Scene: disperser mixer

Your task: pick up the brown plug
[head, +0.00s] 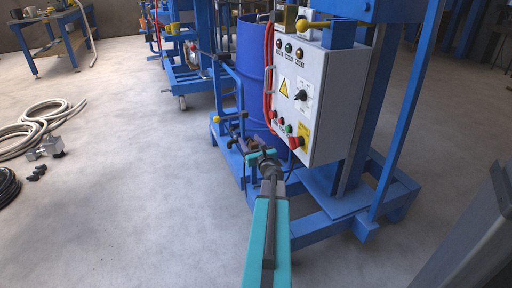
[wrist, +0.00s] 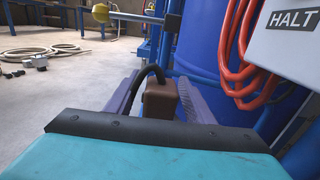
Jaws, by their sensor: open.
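The brown plug (wrist: 160,100) is a small brown block with a black cable arching from its top to the left. In the wrist view it stands between the two grey fingers of my gripper (wrist: 158,98). The fingers are apart, with a gap visible on the plug's left; contact on the right side is hard to tell. The plug's lower part is hidden behind the dark edge of my gripper body. In the head view my gripper (head: 262,156) is at the blue frame, left of the control box, and the plug is too small to make out clearly.
A grey control box (head: 304,95) with buttons and a red cable (head: 268,75) is close on the right. A blue drum (head: 250,62) stands behind. The blue machine frame (head: 318,227) surrounds my gripper.

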